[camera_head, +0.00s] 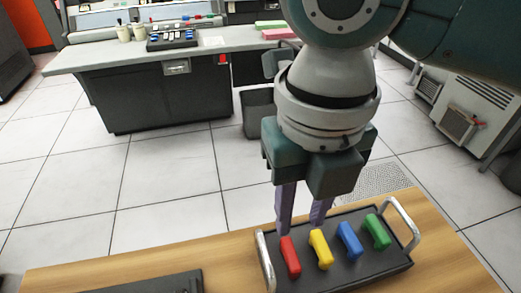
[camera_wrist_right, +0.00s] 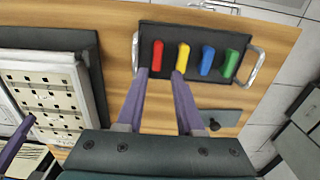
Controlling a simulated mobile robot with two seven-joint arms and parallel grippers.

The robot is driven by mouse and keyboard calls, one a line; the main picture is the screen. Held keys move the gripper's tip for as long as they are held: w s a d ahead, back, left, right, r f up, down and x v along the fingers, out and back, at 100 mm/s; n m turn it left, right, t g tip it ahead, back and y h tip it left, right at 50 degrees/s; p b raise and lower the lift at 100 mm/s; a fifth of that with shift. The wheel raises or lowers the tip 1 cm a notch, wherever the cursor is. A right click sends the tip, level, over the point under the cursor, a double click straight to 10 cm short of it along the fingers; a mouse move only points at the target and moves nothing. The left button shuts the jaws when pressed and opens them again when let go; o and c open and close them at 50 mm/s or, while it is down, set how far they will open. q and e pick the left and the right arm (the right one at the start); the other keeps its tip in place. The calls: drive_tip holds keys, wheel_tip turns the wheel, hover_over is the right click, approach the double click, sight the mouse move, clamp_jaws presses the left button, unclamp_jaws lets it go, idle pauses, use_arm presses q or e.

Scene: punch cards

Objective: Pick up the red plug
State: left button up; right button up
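The red plug (camera_head: 290,257) is the leftmost of the coloured plugs on a dark tray (camera_head: 342,279) with metal handles. It also shows in the right wrist view (camera_wrist_right: 157,55). My right gripper (camera_head: 301,226) is open, with its purple fingers pointing down just above the tray's back edge. In the right wrist view the fingertips (camera_wrist_right: 160,72) are apart, below the red and yellow plugs, with nothing between them. A purple finger (camera_wrist_right: 18,142), apparently of my left gripper, shows at the left edge of that view; its opening cannot be seen.
The yellow (camera_head: 320,249), blue (camera_head: 350,240) and green (camera_head: 377,231) plugs stand to the right of the red one. A wooden table (camera_head: 225,266) carries the tray. A dark-framed panel with punched cards (camera_wrist_right: 55,100) lies left of the tray. A grey desk (camera_head: 150,95) stands farther back.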

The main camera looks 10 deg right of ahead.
sight(291, 253)
wheel_tip(291, 253, down, 2)
drive_tip(key=shift+s+a+f, duration=0.1)
drive_tip(key=shift+s+f, duration=0.05)
drive_tip(key=shift+f, duration=0.1)
wheel_tip(291, 253, down, 6)
drive_tip(key=shift+a+r+b, duration=0.1)
drive_tip(key=shift+r+b, duration=0.1)
drive_tip(key=shift+b, duration=0.4)
clamp_jaws()
